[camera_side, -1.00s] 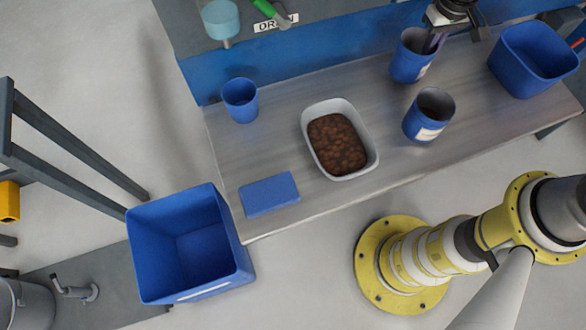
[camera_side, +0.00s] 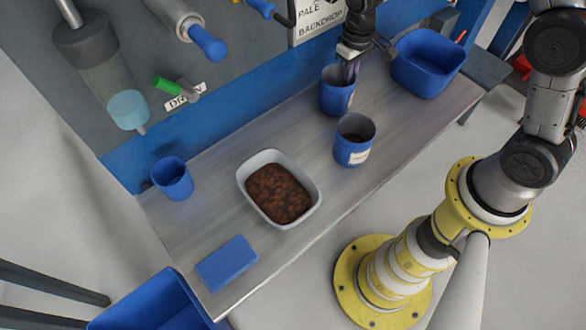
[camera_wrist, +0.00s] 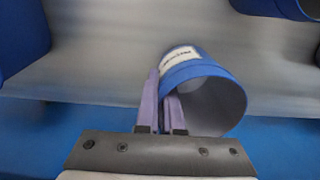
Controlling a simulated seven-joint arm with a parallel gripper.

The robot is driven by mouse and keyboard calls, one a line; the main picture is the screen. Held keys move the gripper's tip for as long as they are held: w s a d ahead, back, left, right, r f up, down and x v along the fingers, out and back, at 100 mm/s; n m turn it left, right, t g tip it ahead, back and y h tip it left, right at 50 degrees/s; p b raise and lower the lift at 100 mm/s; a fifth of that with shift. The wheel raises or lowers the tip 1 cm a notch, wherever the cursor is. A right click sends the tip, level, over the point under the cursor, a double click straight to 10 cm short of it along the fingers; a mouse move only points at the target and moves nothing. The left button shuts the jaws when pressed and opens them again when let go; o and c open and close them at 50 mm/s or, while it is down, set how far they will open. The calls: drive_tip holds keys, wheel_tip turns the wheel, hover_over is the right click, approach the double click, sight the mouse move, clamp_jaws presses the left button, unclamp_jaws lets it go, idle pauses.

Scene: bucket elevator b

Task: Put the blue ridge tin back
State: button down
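A blue tin (camera_side: 337,98) with a white label stands at the back of the bench, its label too small to read. It also shows in the wrist view (camera_wrist: 200,72), with a pale, empty-looking inside. My gripper (camera_side: 350,72) is at its rim, pointing down. In the wrist view the two lavender fingers (camera_wrist: 162,108) are close together across the tin's wall, apparently pinching it. A second blue tin (camera_side: 353,151) with a white label and dark contents stands just in front. I cannot tell from the labels which is the blue ridge tin.
A blue tub (camera_side: 428,68) stands right of the tins. A white tray (camera_side: 313,197) of brown lumps is mid-bench, a blue cup (camera_side: 173,180) at the back left, and a blue block (camera_side: 227,263) at the front left. A blue bin (camera_side: 150,305) is off the left end.

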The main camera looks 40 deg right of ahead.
drive_tip(key=shift+r, duration=0.1)
drive_tip(key=s+d+r+n, duration=0.25)
drive_tip(key=s+r, duration=0.35)
drive_tip(key=s, duration=0.6)
drive_tip(key=s+d+r+n, duration=0.2)
drive_tip(key=s+r+n, duration=0.3)
drive_tip(key=s, duration=0.7)
drive_tip(key=shift+m, duration=0.35)
drive_tip(key=w+d+f, duration=0.1)
drive_tip(key=w+f, duration=0.1)
drive_tip(key=w, duration=0.2)
drive_tip(key=w+d+f, duration=0.1)
drive_tip(key=w+f, duration=0.2)
drive_tip(key=w, duration=0.1)
drive_tip(key=w+d+f, duration=0.1)
drive_tip(key=w+f, duration=0.2)
drive_tip(key=w, duration=0.1)
drive_tip(key=shift+w+d+f, duration=0.1)
drive_tip(key=shift+w+d, duration=0.1)
drive_tip(key=shift+w, duration=0.05)
drive_tip(key=shift+w+f, duration=0.3)
drive_tip(key=shift+f, duration=0.1)
drive_tip(key=shift+w+d+f, duration=0.1)
drive_tip(key=shift+f, duration=1.45)
drive_tip(key=shift+f, duration=0.15)
